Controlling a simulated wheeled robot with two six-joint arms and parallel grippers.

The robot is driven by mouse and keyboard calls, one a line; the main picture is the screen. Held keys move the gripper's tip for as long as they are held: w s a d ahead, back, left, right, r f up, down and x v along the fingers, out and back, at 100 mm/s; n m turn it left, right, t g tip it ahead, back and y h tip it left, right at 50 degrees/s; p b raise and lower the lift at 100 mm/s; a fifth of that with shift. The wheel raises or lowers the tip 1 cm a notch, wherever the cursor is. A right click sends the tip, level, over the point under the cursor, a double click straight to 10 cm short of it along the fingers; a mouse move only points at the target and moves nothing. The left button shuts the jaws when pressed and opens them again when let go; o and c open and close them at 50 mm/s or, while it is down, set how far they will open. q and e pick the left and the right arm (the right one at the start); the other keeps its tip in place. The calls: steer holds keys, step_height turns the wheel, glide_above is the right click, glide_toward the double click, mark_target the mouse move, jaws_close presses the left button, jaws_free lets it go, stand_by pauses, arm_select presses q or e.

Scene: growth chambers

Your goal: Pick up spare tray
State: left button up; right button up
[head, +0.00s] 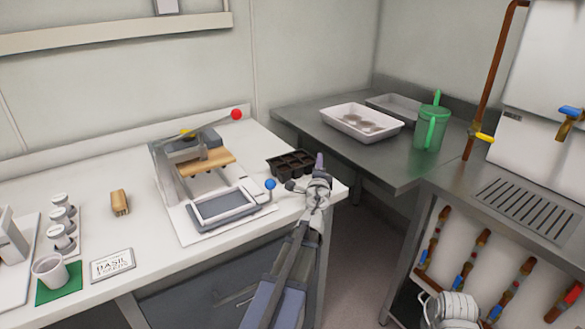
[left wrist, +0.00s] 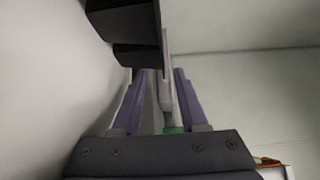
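The spare tray is a small black tray with several cells (head: 290,165), lying on the white bench near its right end. In the left wrist view its dark underside or side (left wrist: 125,22) fills the top, just beyond the fingers. My left gripper (head: 319,160) is at the tray's right side, by the bench's end. In the left wrist view its purple fingers (left wrist: 160,85) stand apart, with a thin grey strip between them. I cannot tell whether they touch the tray.
A press with a red-knobbed lever (head: 210,165) stands left of the tray. Cups, shakers and a Basil card (head: 112,265) lie further left. The steel counter (head: 370,165) across a gap holds a white tray (head: 385,127) and a green jug (head: 430,130).

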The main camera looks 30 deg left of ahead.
arm_select(q)
jaws_close()
steer(key=shift+s, duration=0.1)
stand_by(1.0)
